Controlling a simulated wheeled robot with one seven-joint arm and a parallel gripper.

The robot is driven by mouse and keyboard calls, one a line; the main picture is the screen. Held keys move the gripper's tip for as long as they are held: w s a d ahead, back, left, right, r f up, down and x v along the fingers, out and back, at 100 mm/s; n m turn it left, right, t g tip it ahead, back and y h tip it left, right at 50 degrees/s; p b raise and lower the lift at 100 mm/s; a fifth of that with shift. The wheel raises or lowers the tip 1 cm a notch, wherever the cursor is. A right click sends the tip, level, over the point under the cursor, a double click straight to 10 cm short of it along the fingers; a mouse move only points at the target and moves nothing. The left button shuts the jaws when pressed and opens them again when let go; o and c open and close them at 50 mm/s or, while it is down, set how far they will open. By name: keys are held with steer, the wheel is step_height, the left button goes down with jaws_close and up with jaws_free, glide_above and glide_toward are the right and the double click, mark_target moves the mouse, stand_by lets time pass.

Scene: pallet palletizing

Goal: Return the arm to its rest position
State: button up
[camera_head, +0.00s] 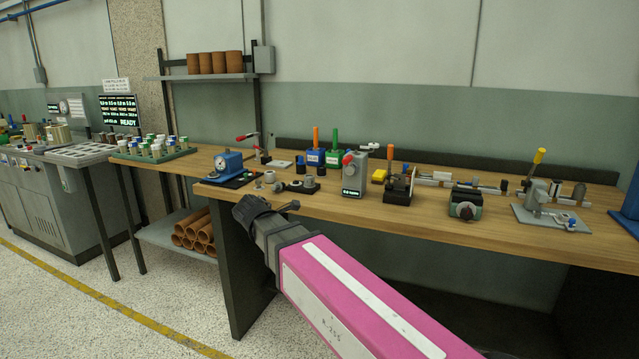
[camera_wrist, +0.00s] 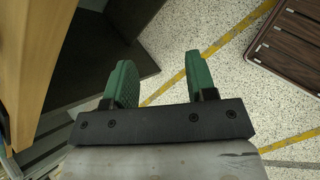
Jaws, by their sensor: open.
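My gripper (camera_wrist: 161,82) shows in the wrist view with two green fingers spread apart and nothing between them. It points down towards the speckled floor (camera_wrist: 165,40), beside the wooden bench edge at the left of that view. In the head view my pink arm reaches from the lower right up to the front of the workbench (camera_head: 420,229). The arm's dark far end is near the bench's front left corner. The gripper fingers cannot be made out in the head view.
Several tools and fixtures stand on the bench, including a blue press (camera_head: 229,165) and a grey box (camera_head: 354,174). A green tray of vials (camera_head: 154,154) stands further left. A brown slatted pallet (camera_wrist: 292,45) lies on the floor. Yellow floor lines (camera_head: 110,300) cross open floor.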

steer(key=s+d+f+m+g+y, duration=0.2)
steer(key=s+d+f+m+g, duration=0.1)
steer(key=d+f+m, duration=0.8)
steer(key=s+d+f+m+g+y, duration=0.2)
steer(key=s+d+f+m+g, duration=0.2)
steer(key=d+f+m, duration=0.8)
steer(key=s+d+f, duration=0.1)
steer(key=d+f, duration=0.1)
steer(key=d, duration=0.6)
steer(key=shift+f+y, duration=0.15)
steer(key=shift+y, duration=0.25)
